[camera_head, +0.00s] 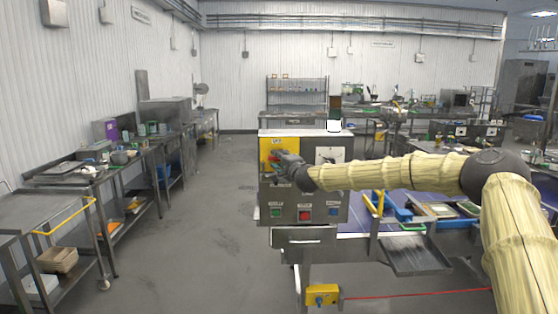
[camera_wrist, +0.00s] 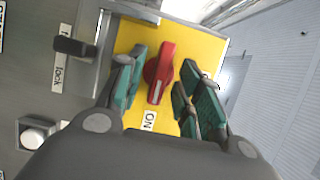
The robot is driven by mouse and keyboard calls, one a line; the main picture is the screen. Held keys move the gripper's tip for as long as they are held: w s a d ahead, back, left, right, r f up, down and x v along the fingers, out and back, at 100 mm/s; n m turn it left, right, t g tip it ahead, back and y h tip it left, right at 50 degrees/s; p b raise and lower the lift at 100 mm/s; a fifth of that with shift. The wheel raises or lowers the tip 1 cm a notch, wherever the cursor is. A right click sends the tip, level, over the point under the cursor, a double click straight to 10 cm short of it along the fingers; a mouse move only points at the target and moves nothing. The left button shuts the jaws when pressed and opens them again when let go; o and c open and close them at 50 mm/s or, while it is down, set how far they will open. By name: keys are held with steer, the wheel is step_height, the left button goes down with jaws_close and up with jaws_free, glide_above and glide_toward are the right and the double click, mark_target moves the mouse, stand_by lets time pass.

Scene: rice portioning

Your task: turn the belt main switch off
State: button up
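The belt main switch (camera_wrist: 158,76) is a red rotary handle on a yellow plate (camera_wrist: 202,50) in the wrist view. The white line on the handle points toward the "ON" label (camera_wrist: 148,121). My gripper (camera_wrist: 163,72) is open, with one teal-padded finger on each side of the red handle. A gap shows on both sides, so it does not look clamped. In the head view, my gripper (camera_head: 276,157) is at the yellow plate (camera_head: 266,146) on the upper left of the control box (camera_head: 287,190), and it hides most of the handle.
In the wrist view, a black lever (camera_wrist: 75,47) sits beside the yellow plate, near a "lock" label. Open floor (camera_head: 205,220) lies left of the box.

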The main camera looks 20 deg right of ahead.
jaws_close()
stand_by(0.3)
steer(key=n+g+p, duration=0.1)
steer(key=n, duration=0.1)
steer(key=n+g+h+p, duration=0.1)
steer(key=n, duration=0.2)
steer(key=n+g+p, duration=0.1)
steer(key=n, duration=0.1)
steer(key=shift+a+r+n+h+p, duration=0.25)
steer(key=shift+r+n+h+p, duration=0.1)
steer(key=shift+n+h, duration=0.05)
steer(key=n+g+h+p, duration=0.1)
steer(key=n+h, duration=0.1)
steer(key=n, duration=0.1)
steer(key=shift+a+f, duration=0.1)
steer(key=shift+a, duration=0.05)
steer(key=shift+a+f+n+g+h, duration=0.1)
steer(key=shift+n+g+h, duration=0.5)
steer(key=shift+n, duration=0.7)
steer(key=shift+b, duration=0.3)
